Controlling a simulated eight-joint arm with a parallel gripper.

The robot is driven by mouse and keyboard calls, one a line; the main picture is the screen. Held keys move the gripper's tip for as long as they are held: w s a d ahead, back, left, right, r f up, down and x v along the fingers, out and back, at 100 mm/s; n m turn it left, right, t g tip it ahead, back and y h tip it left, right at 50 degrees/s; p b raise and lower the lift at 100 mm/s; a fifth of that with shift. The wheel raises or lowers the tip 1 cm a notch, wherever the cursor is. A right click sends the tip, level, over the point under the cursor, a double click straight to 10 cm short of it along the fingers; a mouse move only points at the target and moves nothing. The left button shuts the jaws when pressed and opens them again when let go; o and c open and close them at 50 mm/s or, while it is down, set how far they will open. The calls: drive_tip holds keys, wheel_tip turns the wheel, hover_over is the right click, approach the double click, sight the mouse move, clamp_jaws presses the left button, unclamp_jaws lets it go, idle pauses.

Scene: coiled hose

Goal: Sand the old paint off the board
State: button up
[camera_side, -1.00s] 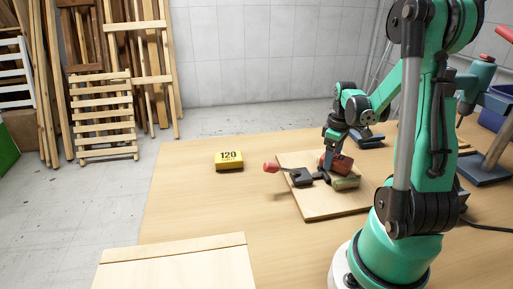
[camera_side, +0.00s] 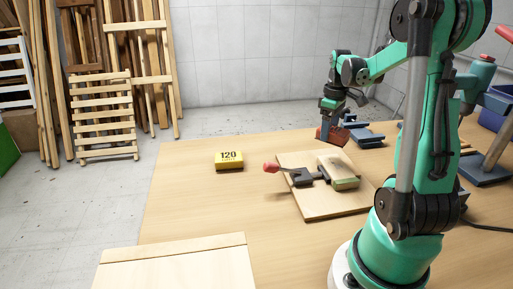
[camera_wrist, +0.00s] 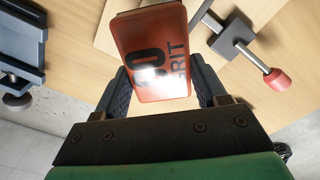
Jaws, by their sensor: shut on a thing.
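My gripper (camera_side: 327,122) is shut on a red-brown sanding block (camera_side: 332,135) and holds it in the air above the far side of the work board. In the wrist view the block (camera_wrist: 155,55) sits between both fingers of my gripper (camera_wrist: 165,88); its face reads "GRIT" beside a number ending in 0. A small pale wooden board (camera_side: 338,166) with a greenish front edge lies on a larger wooden base board (camera_side: 325,207). A dark clamp (camera_side: 303,177) with a red-tipped handle (camera_side: 270,168) is at its left. The small board's top looks mostly bare.
A yellow block marked 120 (camera_side: 229,160) lies on the table left of the base board. A blue-grey vise-like tool (camera_side: 366,137) stands behind it. Another pale board (camera_side: 175,266) is at the table's front left. The table between is clear.

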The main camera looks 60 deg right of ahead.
drive_tip(key=shift+r, duration=1.2)
drive_tip(key=w+a+r, duration=0.2)
drive_tip(key=w+a, duration=0.2)
drive_tip(key=a, duration=0.5)
drive_tip(key=w+a+r, duration=0.2)
drive_tip(key=w+a, duration=0.3)
drive_tip(key=a, duration=0.4)
drive_tip(key=w+a+r, duration=0.2)
drive_tip(key=w+a, duration=0.2)
drive_tip(key=a, duration=0.5)
drive_tip(key=shift+w+a+n, duration=0.3)
drive_tip(key=shift+w+a, duration=0.05)
drive_tip(key=shift+w, duration=0.05)
drive_tip(key=shift+d, duration=0.1)
